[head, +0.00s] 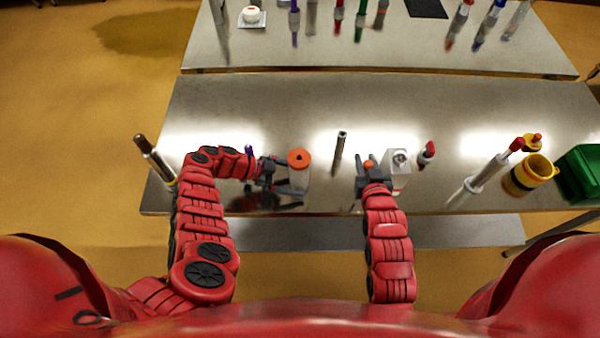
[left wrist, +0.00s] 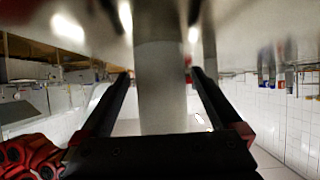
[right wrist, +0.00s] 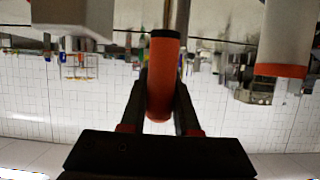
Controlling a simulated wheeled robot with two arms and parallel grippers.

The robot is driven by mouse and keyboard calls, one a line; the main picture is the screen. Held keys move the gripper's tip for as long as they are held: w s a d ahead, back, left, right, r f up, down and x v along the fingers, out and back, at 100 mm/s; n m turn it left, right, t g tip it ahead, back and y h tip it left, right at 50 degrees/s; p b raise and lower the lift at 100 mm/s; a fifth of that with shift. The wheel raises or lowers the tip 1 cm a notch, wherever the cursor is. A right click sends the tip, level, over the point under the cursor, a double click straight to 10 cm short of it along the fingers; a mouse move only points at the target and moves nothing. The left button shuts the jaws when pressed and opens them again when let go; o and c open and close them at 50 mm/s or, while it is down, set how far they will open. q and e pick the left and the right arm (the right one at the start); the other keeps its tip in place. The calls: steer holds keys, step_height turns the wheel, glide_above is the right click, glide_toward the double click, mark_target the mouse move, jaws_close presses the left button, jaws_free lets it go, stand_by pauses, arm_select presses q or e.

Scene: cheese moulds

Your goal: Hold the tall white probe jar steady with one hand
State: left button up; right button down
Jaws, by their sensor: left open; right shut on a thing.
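The tall white probe jar (head: 299,181) has an orange top with a dark hole and stands near the table's front edge. My left gripper (head: 284,178) is open, with its fingers at the jar's side. In the left wrist view the pale jar body (left wrist: 161,85) stands between the two open fingers; contact is not clear. My right gripper (head: 368,168) is shut on an orange handle (right wrist: 163,80) with a black end. The jar also shows at the right of the right wrist view (right wrist: 287,35), apart from that gripper.
A white block-like object (head: 399,170) stands just right of my right gripper, with a red-tipped item (head: 427,153) beyond it. A dark rod (head: 339,150) stands between the grippers. A yellow cup (head: 527,177) and green bin (head: 580,170) are far right. The table's back is clear.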

arm_select(q)
steer(key=shift+w+d+f, duration=0.1)
steer(key=shift+d, duration=0.05)
steer(key=c, duration=0.9)
